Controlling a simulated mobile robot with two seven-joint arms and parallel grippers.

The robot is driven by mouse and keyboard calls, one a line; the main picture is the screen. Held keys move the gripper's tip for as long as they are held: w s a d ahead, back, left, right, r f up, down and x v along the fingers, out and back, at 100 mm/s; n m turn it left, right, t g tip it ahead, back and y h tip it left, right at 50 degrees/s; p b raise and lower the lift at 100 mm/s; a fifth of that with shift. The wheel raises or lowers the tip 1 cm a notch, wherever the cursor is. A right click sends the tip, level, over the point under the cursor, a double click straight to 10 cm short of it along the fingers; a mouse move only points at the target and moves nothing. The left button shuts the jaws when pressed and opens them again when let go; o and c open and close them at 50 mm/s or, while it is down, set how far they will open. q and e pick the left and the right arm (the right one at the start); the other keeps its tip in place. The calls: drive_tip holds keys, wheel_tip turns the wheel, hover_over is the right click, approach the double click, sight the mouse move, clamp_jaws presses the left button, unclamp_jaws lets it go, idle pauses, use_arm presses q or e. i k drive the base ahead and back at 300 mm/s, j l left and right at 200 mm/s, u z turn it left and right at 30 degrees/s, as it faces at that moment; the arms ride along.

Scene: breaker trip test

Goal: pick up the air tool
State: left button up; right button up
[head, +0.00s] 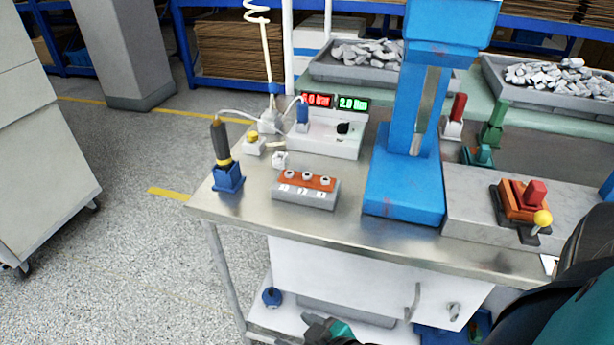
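The air tool (219,142) is a dark upright cylinder with a yellow ring near its lower end. It stands in a blue holder (228,178) at the left front of the metal-topped bench (345,225). A pale hose runs from its top toward the white fittings behind. At the bottom edge a black and teal piece of mine shows, which looks like my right gripper (322,328). It is low in front of the bench, well away from the tool. It is cut off, so its opening cannot be told. My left gripper does not show.
A block with orange top and several knobs (306,187) sits right of the tool. Behind it is a regulator with red and green displays (330,130). A blue press column (405,185) stands mid-bench. My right arm fills the lower right.

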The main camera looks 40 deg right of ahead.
sight(219, 134)
drive_tip(key=z, duration=0.35)
drive_tip(key=i+j+z, duration=0.15)
drive_tip(key=j+z, duration=0.2)
drive_tip(key=i+j+z, duration=0.15)
drive_tip(key=j+z, duration=0.25)
drive_tip(key=i+j+z, duration=0.1)
drive_tip(key=j, duration=0.8)
drive_tip(key=i+z, duration=0.05)
